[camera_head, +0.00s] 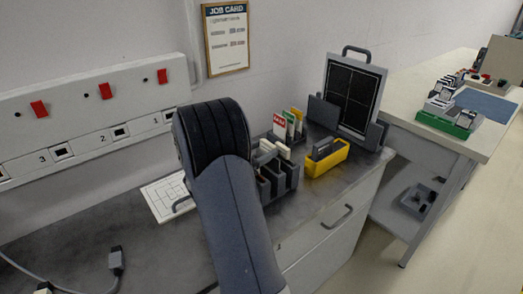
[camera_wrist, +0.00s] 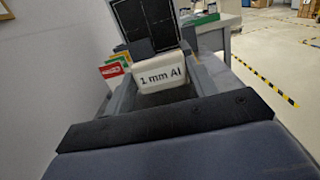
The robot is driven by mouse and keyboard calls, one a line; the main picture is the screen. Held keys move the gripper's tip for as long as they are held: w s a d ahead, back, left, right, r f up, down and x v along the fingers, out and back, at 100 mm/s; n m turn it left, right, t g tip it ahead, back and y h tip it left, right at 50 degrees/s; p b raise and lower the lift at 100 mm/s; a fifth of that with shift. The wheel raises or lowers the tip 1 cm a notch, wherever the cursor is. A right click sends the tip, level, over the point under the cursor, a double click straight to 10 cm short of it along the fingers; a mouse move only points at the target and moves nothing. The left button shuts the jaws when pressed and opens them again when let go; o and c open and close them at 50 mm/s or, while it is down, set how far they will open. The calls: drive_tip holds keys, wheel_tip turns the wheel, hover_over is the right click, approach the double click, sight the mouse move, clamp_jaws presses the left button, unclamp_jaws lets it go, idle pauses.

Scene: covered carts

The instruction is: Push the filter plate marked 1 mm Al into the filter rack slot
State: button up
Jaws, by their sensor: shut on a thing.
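The filter plate marked 1 mm Al (camera_wrist: 161,73) is a pale block with dark lettering, facing me in the wrist view. My gripper (camera_wrist: 165,90) has a grey finger on each side of it and is shut on it. The plate's lower part is dark or in shadow. In the head view my arm hides the gripper and the held plate. A dark grey slotted holder (camera_head: 284,181) with pale plates stands just right of my arm; it looks like the filter rack. I cannot tell whether the held plate touches a slot.
Red, green and yellow cards (camera_head: 280,124) stand behind the holder. A yellow bin (camera_head: 329,161) and an upright dark gridded panel (camera_head: 352,93) are to its right. A white gridded tray (camera_head: 163,202) lies left of my arm. The worktop's front left holds cables and connectors (camera_head: 116,258).

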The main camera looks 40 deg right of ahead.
drive_tip(key=shift+f, duration=0.4)
drive_tip(key=shift+r, duration=0.1)
wheel_tip(320, 180, up, 6)
drive_tip(key=p, duration=0.4)
idle(0.9)
drive_tip(key=shift+f+b, duration=2.15)
drive_tip(key=shift+f, duration=0.95)
idle(0.6)
drive_tip(key=o, duration=1.2)
drive_tip(key=a, duration=0.3)
drive_tip(key=a+b, duration=0.1)
drive_tip(key=a, duration=0.3)
drive_tip(key=w+a, duration=0.1)
drive_tip(key=a, duration=0.2)
drive_tip(key=shift+w+a+f, duration=0.1)
drive_tip(key=shift+a+f, duration=0.2)
drive_tip(key=shift+a, duration=0.05)
